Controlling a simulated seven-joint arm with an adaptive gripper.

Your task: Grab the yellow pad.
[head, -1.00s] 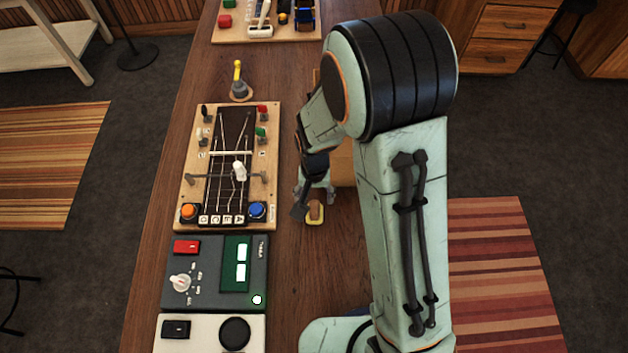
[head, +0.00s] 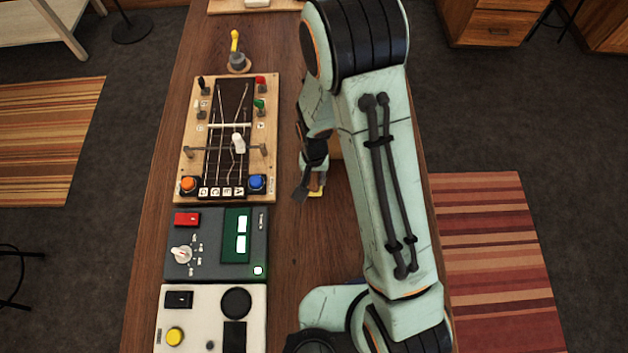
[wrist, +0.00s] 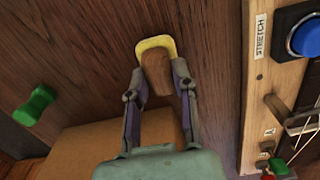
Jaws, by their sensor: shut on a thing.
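The yellow pad (wrist: 146,46) has a yellow base with a brown grip on top. In the wrist view it is at the top middle, on the wooden bench. My gripper (wrist: 161,75) is shut on its brown grip, one finger on each side. In the head view my gripper (head: 312,182) is to the right of the stringed board, and only a bit of the yellow pad (head: 316,194) shows below it. My gripper hides the rest. I cannot tell whether the pad still touches the bench.
The stringed board (head: 187,120) with blue and orange buttons stands left of my gripper. A grey tuner panel (head: 215,273) and a white panel (head: 205,320) lie in front of it. A green piece (wrist: 37,105) and a tan block (wrist: 90,150) are near my gripper.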

